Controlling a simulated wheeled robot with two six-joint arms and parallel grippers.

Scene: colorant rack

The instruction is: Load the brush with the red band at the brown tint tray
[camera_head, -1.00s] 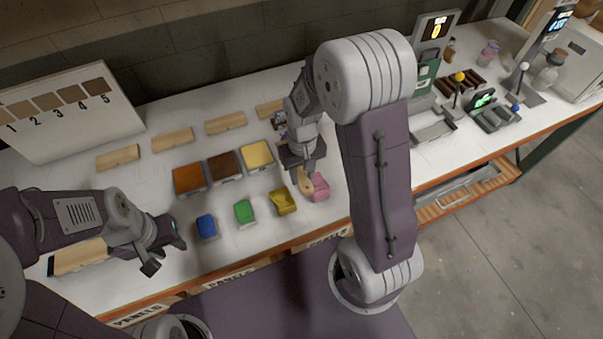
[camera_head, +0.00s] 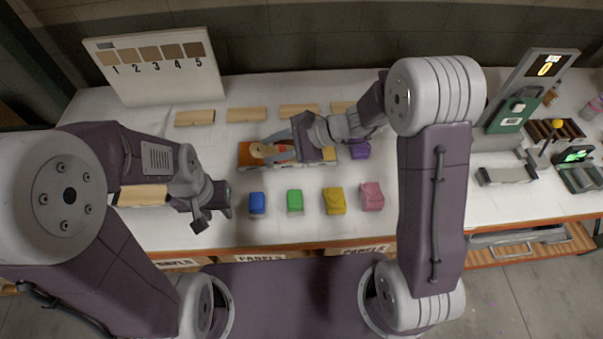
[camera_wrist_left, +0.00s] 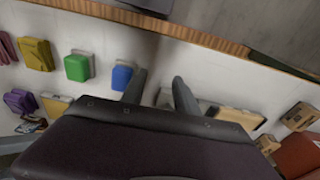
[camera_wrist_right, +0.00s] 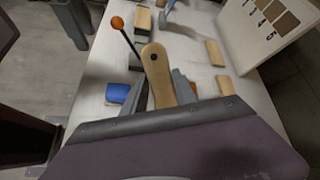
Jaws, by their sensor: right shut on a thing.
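My right gripper (camera_head: 290,145) is shut on a brush with a pale wooden handle (camera_wrist_right: 157,72). In the head view the handle (camera_head: 261,150) points left over the orange tray (camera_head: 246,160). The bristles and any coloured band cannot be made out. The brown tray is hidden behind my right gripper and wrist in the head view. Part of the yellow tray (camera_head: 330,153) shows to the right. My left gripper (camera_head: 214,207) is open and empty left of the blue block. Its two fingers stand apart in the left wrist view (camera_wrist_left: 158,90).
Blue (camera_head: 257,203), green (camera_head: 295,201), yellow (camera_head: 334,200) and pink (camera_head: 371,196) blocks line the front of the table. Wooden blocks (camera_head: 246,115) lie behind the trays. A numbered swatch board (camera_head: 150,66) stands at back left. Devices stand at the right.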

